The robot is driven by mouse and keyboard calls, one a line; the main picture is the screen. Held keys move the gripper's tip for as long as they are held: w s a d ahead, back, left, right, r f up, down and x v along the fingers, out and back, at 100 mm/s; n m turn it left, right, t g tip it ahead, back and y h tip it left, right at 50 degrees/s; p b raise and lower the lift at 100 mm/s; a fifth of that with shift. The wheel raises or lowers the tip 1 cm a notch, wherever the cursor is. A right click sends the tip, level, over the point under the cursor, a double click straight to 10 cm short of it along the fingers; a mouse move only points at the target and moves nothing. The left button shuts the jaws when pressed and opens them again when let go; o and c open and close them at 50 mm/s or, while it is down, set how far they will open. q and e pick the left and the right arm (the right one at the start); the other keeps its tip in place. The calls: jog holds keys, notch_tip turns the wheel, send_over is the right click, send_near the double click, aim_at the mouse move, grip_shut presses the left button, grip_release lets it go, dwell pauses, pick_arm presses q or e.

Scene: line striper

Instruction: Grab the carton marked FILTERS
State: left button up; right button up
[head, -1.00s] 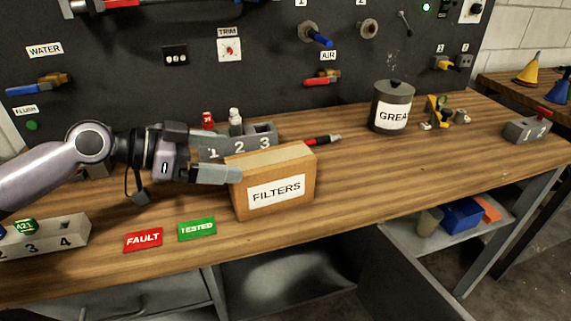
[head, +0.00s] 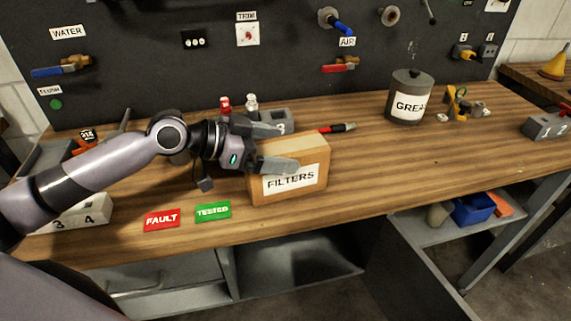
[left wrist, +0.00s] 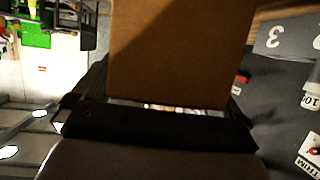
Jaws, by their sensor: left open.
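The carton marked FILTERS (head: 312,181) is a brown box standing upright on the wooden workbench, its white label facing front. My left gripper (head: 284,148) is open at the carton's left end. One finger lies across the upper part of the front face, partly over the label's top edge. The other finger is on the far side, near the grey numbered block. In the left wrist view the carton's brown side (left wrist: 180,55) fills the middle, directly ahead of the palm. Whether either finger touches the carton cannot be told. My right gripper is not in view.
The grey numbered block (head: 277,116) with small bottles stands close behind the gripper. A red-and-black pen-like tool (head: 337,128) lies behind the carton. FAULT (head: 162,219) and TESTED (head: 213,211) plates lie front left. The GREASE can (head: 409,84) stands farther right. The bench right of the carton is clear.

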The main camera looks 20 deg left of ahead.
pick_arm(q)
jog(key=c, duration=1.7)
jog(key=shift+r, duration=0.1)
jog(key=shift+c, duration=0.2)
